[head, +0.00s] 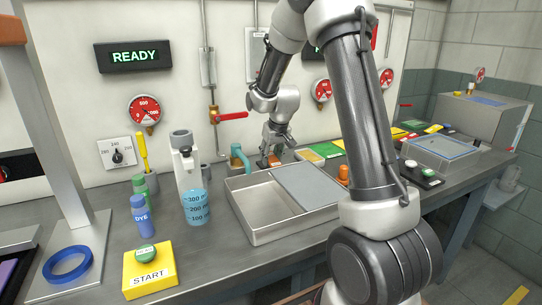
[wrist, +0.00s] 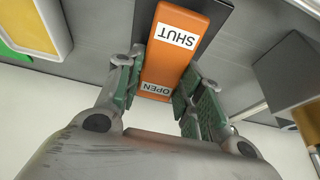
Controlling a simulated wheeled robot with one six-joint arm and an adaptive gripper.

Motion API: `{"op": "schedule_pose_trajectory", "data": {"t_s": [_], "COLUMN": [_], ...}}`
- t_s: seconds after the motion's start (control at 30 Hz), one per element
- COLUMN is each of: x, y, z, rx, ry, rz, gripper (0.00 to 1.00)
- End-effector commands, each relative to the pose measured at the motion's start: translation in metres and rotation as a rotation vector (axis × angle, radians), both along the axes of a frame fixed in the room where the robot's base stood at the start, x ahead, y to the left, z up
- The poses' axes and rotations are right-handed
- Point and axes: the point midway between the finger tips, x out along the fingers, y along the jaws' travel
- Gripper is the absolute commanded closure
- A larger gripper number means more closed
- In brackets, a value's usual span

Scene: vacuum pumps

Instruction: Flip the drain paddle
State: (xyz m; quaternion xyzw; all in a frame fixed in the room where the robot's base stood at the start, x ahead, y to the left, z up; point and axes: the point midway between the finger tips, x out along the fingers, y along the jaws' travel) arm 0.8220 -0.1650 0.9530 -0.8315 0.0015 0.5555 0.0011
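The drain paddle (wrist: 172,62) is an orange block with white labels reading SHUT and OPEN, on a dark base. In the wrist view it runs up from between my fingers, with the OPEN label nearest my palm and SHUT farther out. In the head view, a small bit of the orange paddle (head: 273,160) shows under my gripper (head: 275,149), behind the metal sink. My gripper (wrist: 163,78) is open, with one green-padded finger on each side of the paddle. I cannot tell whether either finger touches it.
A metal basin (head: 262,212) with a grey panel stands in front of the paddle. A teal tap (head: 238,157) is just left of my gripper. A red-handled valve (head: 230,117) is on the wall.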

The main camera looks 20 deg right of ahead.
Motion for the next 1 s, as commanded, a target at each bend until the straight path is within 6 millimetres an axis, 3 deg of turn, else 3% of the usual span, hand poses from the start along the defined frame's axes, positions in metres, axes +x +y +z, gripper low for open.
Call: {"op": "schedule_pose_trajectory", "data": {"t_s": [0.27, 0.7, 1.0], "x": [0.0028, 0.0099, 0.0091], "y": [0.0002, 0.0001, 0.0000], "z": [-0.0008, -0.0064, -0.0064], "rx": [0.001, 0.002, 0.002], "ry": [0.053, 0.411, 0.436], "rz": [0.001, 0.000, 0.000], "gripper": [0.87, 0.87, 0.87]}}
